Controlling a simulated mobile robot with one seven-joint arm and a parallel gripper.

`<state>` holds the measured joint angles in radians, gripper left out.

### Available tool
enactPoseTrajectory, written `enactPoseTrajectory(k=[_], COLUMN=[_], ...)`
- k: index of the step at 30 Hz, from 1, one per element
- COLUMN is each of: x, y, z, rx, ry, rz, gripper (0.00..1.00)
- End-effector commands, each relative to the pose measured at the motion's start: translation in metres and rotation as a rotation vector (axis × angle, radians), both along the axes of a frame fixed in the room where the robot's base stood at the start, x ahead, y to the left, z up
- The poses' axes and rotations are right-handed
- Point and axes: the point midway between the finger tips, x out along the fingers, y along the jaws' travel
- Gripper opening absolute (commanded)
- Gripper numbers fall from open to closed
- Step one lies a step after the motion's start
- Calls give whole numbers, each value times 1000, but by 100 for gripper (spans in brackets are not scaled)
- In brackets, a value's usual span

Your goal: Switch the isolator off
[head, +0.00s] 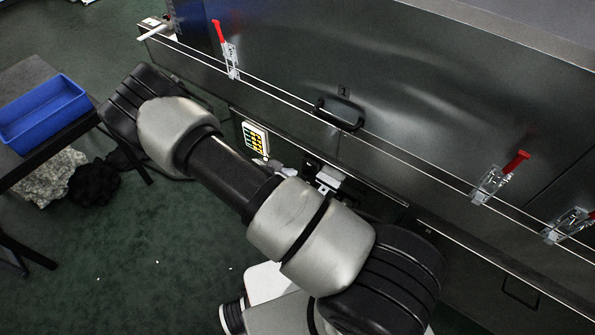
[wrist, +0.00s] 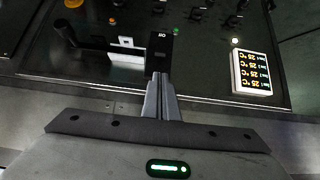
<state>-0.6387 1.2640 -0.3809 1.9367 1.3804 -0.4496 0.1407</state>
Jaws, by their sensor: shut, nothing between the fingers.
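In the wrist view my gripper (wrist: 160,62) is shut and empty, its dark fingertips in front of the black control panel (wrist: 205,82). A black lever handle (wrist: 68,34), which looks like the isolator, is on the panel to the left of the fingertips. Its dark arm seems to reach right towards them; I cannot tell whether they touch. A white label (wrist: 125,42) sits between the handle and my fingers. In the head view my arm covers much of the panel, and the handle's position cannot be made out there.
A lit temperature display (wrist: 252,72) is right of my fingers; it also shows in the head view (head: 255,139). Several small knobs and lamps line the panel's top. Red-handled clamps (head: 229,52) and a door handle (head: 338,117) project from the dryer. A blue bin (head: 42,112) stands left.

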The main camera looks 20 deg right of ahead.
Motion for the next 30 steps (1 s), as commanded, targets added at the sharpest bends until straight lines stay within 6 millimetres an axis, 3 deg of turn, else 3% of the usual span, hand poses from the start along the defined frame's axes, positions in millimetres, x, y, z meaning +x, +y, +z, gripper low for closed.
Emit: enactPoseTrajectory(k=[15,30], x=[33,38], y=[-51,-57], z=[-59,-66], rx=[0,1], ry=[0,1], rz=[-3,0], gripper=[0,0])
